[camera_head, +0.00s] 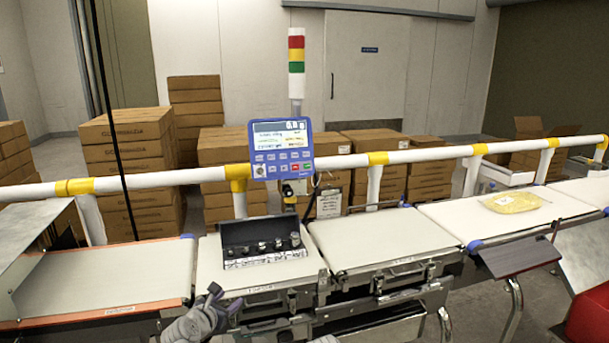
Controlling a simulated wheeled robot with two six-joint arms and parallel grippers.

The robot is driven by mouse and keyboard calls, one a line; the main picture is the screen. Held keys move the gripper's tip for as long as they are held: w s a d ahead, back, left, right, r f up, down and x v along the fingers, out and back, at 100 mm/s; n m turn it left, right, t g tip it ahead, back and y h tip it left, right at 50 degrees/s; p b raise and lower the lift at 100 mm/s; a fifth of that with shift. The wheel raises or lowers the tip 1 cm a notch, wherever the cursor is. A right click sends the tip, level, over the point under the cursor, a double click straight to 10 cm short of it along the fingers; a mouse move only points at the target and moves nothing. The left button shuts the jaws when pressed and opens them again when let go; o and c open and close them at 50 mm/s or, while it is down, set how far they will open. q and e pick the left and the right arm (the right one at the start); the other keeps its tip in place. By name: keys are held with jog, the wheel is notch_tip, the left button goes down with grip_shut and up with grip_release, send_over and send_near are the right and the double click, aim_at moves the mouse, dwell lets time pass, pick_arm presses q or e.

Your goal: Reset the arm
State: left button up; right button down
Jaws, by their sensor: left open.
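My left gripper (222,300) is at the bottom of the head view, in front of the near edge of the weighing belt. Its fingers are apart and nothing shows between them. An open dark case (234,256) with several small weights in it lies on the white weighing belt (212,277), just beyond and to the right of my left gripper. The gripper is apart from the case.
A blue control panel (282,149) stands behind the belt, by a white and yellow rail (341,162). A bag of yellow goods (513,202) lies on the right belt (460,218). The left belt (110,277) and middle belt (375,238) are bare. Cartons (127,150) are stacked behind.

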pick_arm(q)
jog(key=s+d+f+m+g+p, duration=0.2)
jog(key=s+d+f+m+g, duration=0.15)
jog(key=s+d+m, duration=0.5)
jog(key=s+d+f+m+g+p, duration=0.25)
jog(key=d+m+g, duration=0.3)
jog(key=m, duration=0.55)
jog(key=s+r+m+g+y+p, duration=0.1)
jog(key=s+m+g+y+p, duration=0.2)
jog(key=s+m, duration=1)
jog(key=shift+d+r+m+g+y, duration=0.15)
jog(key=shift+d+m+g+y, duration=0.15)
jog(key=shift+m+g+y, duration=0.65)
jog(key=shift+m+t+h, duration=0.25)
jog(key=shift+m+h, duration=0.05)
jog(key=shift+h, duration=0.05)
